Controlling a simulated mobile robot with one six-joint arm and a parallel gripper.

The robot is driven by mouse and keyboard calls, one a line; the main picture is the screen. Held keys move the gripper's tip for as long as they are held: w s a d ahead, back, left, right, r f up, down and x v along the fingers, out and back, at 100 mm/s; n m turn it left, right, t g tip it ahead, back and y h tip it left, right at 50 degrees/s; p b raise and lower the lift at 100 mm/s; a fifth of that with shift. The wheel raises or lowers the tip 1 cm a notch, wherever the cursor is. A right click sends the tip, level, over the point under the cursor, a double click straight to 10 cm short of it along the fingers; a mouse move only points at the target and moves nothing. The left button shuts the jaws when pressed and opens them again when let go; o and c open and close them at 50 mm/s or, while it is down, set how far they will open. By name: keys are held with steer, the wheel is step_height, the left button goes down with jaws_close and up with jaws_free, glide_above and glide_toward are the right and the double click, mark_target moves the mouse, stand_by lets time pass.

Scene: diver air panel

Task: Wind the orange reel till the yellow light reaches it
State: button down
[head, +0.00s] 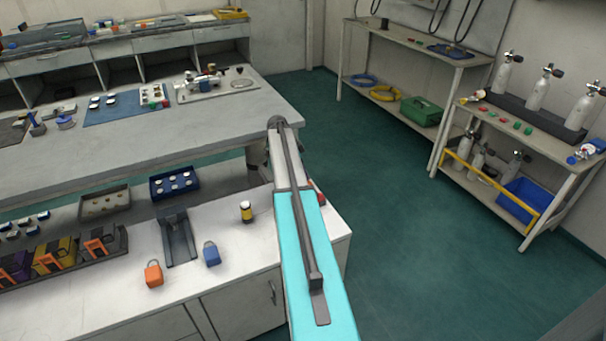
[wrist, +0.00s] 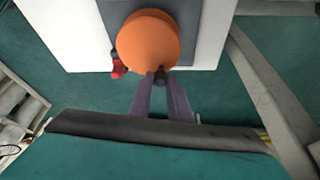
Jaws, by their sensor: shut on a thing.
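The orange reel (wrist: 146,40) shows as a round orange disc at the top of the wrist view, in front of a grey panel. A small dark handle (wrist: 161,79) sticks out at its lower right edge. My gripper (wrist: 159,76) is shut on this handle, with its two purple-grey fingers reaching up from below. In the head view my arm hides the reel and my gripper. I cannot make out the yellow light in either view.
A small red part (wrist: 118,66) sits close to the reel's lower left. In the head view, a white-topped counter (head: 120,287) carries an orange padlock (head: 153,274) and a blue padlock (head: 211,254). A shelf (head: 548,162) with cylinders stands right; green floor (head: 400,200) between is clear.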

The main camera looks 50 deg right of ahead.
steer(key=shift+s+f+m, duration=0.1)
steer(key=shift+s+m, duration=0.1)
steer(key=shift+m, duration=0.1)
steer(key=c, duration=1.7)
jaws_free()
steer(key=shift+o, duration=0.2)
steer(key=shift+w, duration=0.1)
steer(key=shift+w+a+r, duration=0.1)
steer(key=shift+w+r, duration=0.05)
steer(key=shift+r, duration=0.4)
steer(key=b+v, duration=0.1)
steer(key=v, duration=1.1)
steer(key=shift+r, duration=0.4)
